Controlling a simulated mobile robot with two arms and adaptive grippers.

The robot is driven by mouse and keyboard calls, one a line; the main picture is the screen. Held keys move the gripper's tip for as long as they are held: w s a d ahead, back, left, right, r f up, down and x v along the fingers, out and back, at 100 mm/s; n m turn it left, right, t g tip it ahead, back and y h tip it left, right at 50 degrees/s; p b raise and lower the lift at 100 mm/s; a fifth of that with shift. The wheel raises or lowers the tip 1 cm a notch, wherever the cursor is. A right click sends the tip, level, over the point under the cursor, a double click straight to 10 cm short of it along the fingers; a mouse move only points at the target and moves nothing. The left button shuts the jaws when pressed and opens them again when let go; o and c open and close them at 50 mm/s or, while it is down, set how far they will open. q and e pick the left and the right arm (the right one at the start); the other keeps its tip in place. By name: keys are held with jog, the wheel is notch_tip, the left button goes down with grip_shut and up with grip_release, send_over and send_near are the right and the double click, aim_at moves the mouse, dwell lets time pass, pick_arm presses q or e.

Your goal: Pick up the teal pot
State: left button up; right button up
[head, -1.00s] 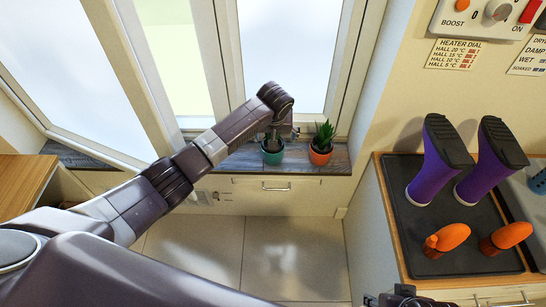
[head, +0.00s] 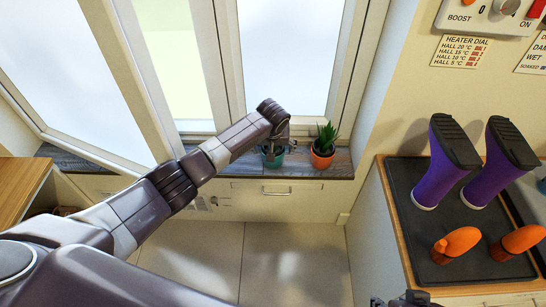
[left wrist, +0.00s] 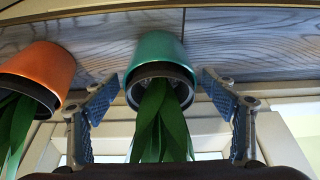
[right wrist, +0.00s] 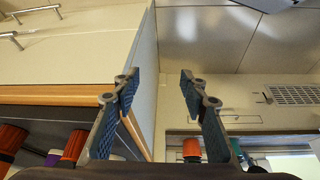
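The teal pot (head: 271,161) stands on the dark wooden window sill with a green plant in it, partly hidden behind my left gripper. In the left wrist view the teal pot (left wrist: 157,52) shows upside down, with its leaves (left wrist: 160,120) hanging into the frame. My left gripper (left wrist: 157,92) is open, with one finger on each side of the pot's rim and a visible gap on both sides. In the head view my left gripper (head: 276,150) is at the pot. My right gripper (right wrist: 158,85) is open and empty, low near the cabinet, at the bottom edge of the head view (head: 405,300).
An orange pot (head: 322,156) with a plant stands close to the right of the teal pot on the sill (head: 225,165). Purple boots (head: 445,175) and orange footwear (head: 456,243) rest on a black tray (head: 410,228) at the right. The tiled floor (head: 275,265) is clear.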

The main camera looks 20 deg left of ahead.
pick_arm(q)
jog(key=c, duration=1.2)
jog(key=shift+c, duration=0.7)
jog(key=shift+r, duration=0.15)
